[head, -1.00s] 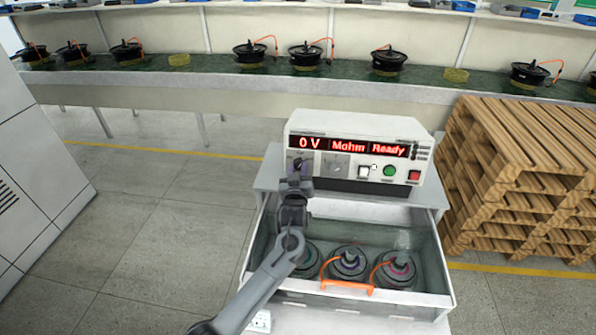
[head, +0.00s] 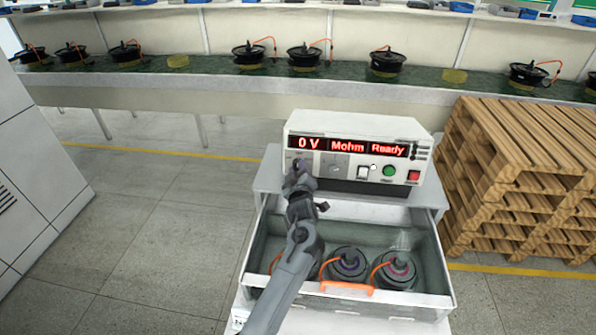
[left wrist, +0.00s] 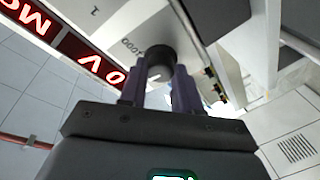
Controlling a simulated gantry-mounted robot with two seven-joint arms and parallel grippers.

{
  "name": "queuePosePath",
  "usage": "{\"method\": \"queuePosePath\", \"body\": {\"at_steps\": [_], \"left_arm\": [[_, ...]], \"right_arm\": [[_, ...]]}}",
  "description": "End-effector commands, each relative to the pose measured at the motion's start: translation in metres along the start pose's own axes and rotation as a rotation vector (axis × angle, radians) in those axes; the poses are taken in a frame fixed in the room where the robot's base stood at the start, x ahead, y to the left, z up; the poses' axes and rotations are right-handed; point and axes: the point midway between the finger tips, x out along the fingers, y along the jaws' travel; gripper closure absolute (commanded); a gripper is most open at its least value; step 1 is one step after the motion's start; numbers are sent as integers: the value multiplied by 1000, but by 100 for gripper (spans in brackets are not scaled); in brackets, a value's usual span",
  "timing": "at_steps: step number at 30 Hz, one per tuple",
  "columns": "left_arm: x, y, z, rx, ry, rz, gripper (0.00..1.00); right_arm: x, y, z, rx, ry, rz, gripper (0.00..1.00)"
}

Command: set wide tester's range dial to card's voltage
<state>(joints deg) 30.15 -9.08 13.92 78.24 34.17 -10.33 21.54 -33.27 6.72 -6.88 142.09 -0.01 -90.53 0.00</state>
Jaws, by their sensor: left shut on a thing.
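The wide tester (head: 420,152) stands on a grey cabinet, and its red display (head: 346,146) reads "0 V", "Mohm", "Ready". My left gripper (head: 298,172) is at the left part of its front panel, covering the dial there. In the left wrist view, my left gripper (left wrist: 159,80) is shut on the dark round range dial (left wrist: 157,62). Markings, one looking like "1000", are printed beside it; the dial's pointer is not clear. A second dial (head: 338,168) sits to the right, clear of the gripper. I cannot make out a voltage card. My right gripper is not in view.
A white button (head: 363,172), green button (head: 390,171) and red button (head: 414,176) sit along the panel. Below, an open drawer (head: 440,290) holds hub motors with orange cables. Wooden pallets (head: 520,185) stand close on the right; floor is free on the left.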

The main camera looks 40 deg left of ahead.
Motion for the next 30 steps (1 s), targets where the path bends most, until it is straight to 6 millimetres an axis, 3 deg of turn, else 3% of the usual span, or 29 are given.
{"method": "queuePosePath", "body": {"at_steps": [11, 12, 16, 30], "left_arm": [[0, -1, 0, -3, -1, -3, 98], [0, -1, 0, -2, -1, -3, 62], [0, -1, 0, -2, -1, -2, 43], [-6, 4, 0, -2, -3, 1, 43]], "right_arm": [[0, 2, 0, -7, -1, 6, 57], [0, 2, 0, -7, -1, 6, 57], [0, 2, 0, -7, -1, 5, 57], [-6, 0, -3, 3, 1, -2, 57]]}}
